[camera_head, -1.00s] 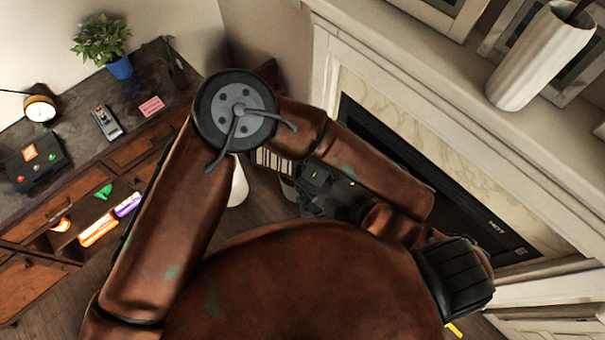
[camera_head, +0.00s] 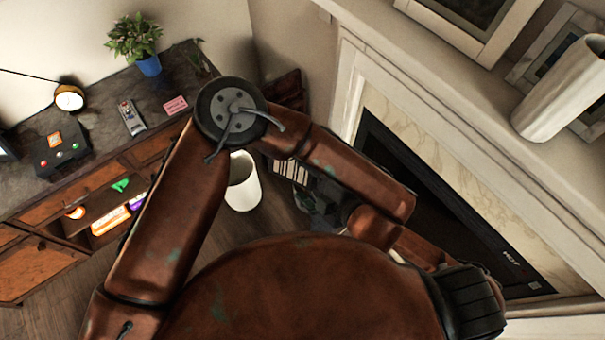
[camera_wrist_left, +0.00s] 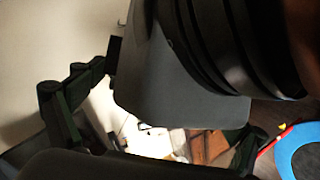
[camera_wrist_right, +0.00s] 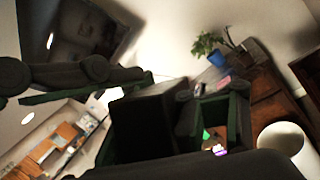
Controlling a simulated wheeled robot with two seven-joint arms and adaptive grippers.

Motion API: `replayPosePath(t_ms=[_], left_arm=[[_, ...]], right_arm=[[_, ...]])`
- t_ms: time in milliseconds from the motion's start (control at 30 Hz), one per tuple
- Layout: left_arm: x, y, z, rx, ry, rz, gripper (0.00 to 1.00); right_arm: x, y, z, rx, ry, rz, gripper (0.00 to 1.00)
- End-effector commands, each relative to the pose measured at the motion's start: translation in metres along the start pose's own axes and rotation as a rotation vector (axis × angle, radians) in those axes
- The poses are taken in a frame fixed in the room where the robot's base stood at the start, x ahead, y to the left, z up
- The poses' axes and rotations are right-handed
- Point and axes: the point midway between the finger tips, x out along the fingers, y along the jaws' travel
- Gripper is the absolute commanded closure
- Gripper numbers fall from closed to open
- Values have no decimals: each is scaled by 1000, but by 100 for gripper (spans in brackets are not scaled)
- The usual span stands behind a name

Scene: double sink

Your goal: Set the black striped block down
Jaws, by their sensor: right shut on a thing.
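A black block (camera_wrist_right: 150,120) sits between the dark fingers of my right gripper (camera_wrist_right: 160,112) in the right wrist view. The gripper is shut on it and holds it in the air. Its visible faces are dark, and I cannot make out stripes. I cannot make out the right gripper or this block in the head view. My left gripper (camera_head: 318,205) shows small and dark beyond my arm in the head view. In the left wrist view its fingers (camera_wrist_left: 165,120) stand wide apart with no held thing visible; a large grey part fills much of that view.
A wooden cabinet (camera_head: 32,265) with open compartments stands at the left. On its top are a black box with coloured buttons (camera_head: 60,150), a remote (camera_head: 131,117), a pink item (camera_head: 175,105) and a potted plant (camera_head: 135,40). A white bin (camera_head: 243,185) stands on the floor. A fireplace (camera_head: 450,200) is at right.

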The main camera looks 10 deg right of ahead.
Motion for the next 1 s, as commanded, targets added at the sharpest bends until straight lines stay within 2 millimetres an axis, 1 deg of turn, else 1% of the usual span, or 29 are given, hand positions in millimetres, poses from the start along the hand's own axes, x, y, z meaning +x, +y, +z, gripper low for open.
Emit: replayPosePath(t_ms=[33, 67, 700, 733, 1000], left_arm=[[0, 0, 0, 0, 0, 0, 14], [0, 0, 0, 0, 0, 0, 16], [0, -3, 0, 6, 0, -7, 60], [0, -3, -1, 6, 1, -7, 61], [0, -4, 0, 7, -1, -9, 60]], right_arm=[[0, 1, 1, 0, -1, 1, 100], [0, 1, 1, 0, -1, 1, 100], [1, 1, 5, -3, -8, 2, 100], [1, 2, 5, -3, -9, 2, 77], [1, 2, 6, -3, -10, 4, 58]])
